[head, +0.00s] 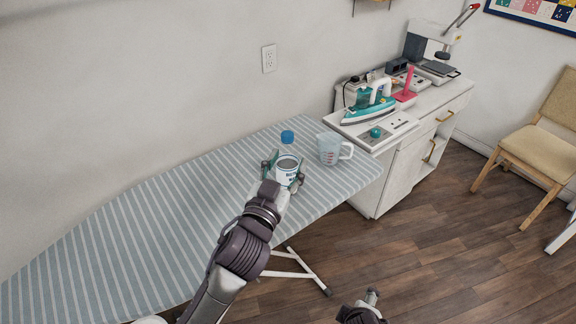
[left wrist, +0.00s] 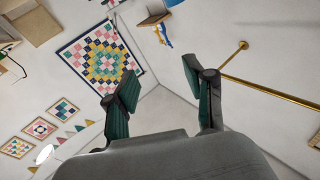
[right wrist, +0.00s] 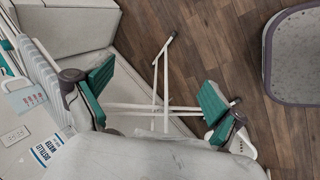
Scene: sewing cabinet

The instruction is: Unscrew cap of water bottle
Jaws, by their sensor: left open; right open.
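The water bottle has a blue cap (head: 287,137) and a clear upper body (head: 287,150). It stands upright on the striped ironing board, with the cap on. My left gripper (head: 283,172) is open in front of the bottle's lower part, with its teal fingers spread to either side. Whether they touch it I cannot tell. My right gripper (head: 371,295) is low at the bottom of the head view. In the right wrist view its fingers (right wrist: 160,92) are open and empty.
A clear measuring jug (head: 329,149) stands right of the bottle on the ironing board (head: 170,225). A teal iron (head: 368,108) and sewing gear stand on the white cabinet (head: 388,190). A chair (head: 541,155) is at the right. The board's left part is clear.

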